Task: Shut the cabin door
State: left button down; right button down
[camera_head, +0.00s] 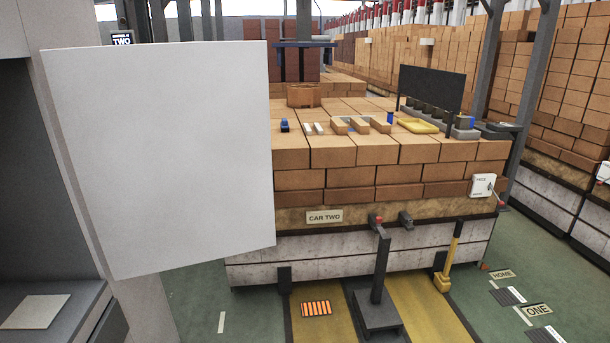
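A large plain white panel, which looks like the cabin door (165,160), stands open on the left side of the head view. Its left edge is near a pale grey upright post (62,140). To the left of the post is a dark grey opening (28,180), which looks like the cabin. No handle shows on the panel's visible face. The panel hides part of the brick car behind it. Neither of my grippers is in view.
A car stacked with bricks (350,178), with a "CAR TWO" sign (324,216), stands right of the panel. In front of it are a dark lever stand (378,312) and a yellow-handled tool (447,268). Green floor (250,310) shows below the panel.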

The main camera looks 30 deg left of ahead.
aim_at(169, 145)
jog(key=u, duration=0.25)
jog(key=i, duration=1.2)
jog(key=u, duration=1.4)
jog(key=i, duration=0.9)
jog(key=u, duration=0.8)
